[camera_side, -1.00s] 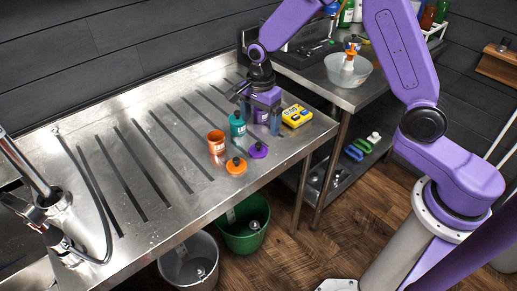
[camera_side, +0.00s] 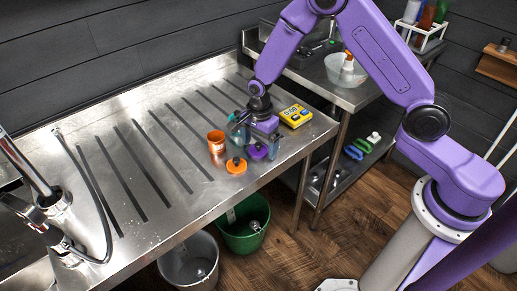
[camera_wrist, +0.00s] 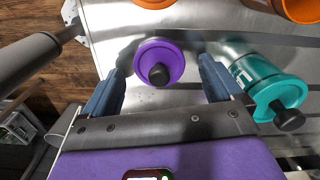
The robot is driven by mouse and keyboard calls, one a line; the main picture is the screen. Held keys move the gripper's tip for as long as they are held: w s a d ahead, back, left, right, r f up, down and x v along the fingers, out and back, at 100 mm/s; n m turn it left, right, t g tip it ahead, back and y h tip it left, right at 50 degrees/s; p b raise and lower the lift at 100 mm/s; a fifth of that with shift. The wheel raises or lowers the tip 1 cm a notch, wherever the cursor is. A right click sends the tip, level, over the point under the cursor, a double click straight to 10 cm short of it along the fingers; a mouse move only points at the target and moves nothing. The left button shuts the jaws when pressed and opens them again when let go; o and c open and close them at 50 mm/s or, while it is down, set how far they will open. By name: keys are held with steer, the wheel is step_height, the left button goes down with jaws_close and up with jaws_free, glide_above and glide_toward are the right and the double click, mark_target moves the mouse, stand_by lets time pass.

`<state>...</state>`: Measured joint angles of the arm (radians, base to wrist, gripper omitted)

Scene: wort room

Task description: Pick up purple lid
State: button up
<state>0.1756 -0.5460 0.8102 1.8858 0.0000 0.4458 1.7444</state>
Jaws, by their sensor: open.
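The purple lid (camera_wrist: 151,57), a flat disc with a black knob, lies on the steel worktop. In the wrist view it sits ahead of my gripper (camera_wrist: 165,82), between the lines of the two blue fingers, slightly nearer the left one. My gripper is open and nothing is held. In the side view the purple lid (camera_side: 258,151) shows just below my gripper (camera_side: 257,140) near the worktop's front edge. I cannot tell whether a finger touches it.
A teal jar (camera_wrist: 266,76) with a black knob stands close to the right finger. An orange lid (camera_side: 236,165) and an orange jar (camera_side: 216,142) are to the left. A yellow device (camera_side: 296,116) lies to the right. The worktop (camera_side: 120,150) further left is clear.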

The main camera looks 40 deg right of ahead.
steer(key=c, duration=1.1)
steer(key=shift+r, duration=0.15)
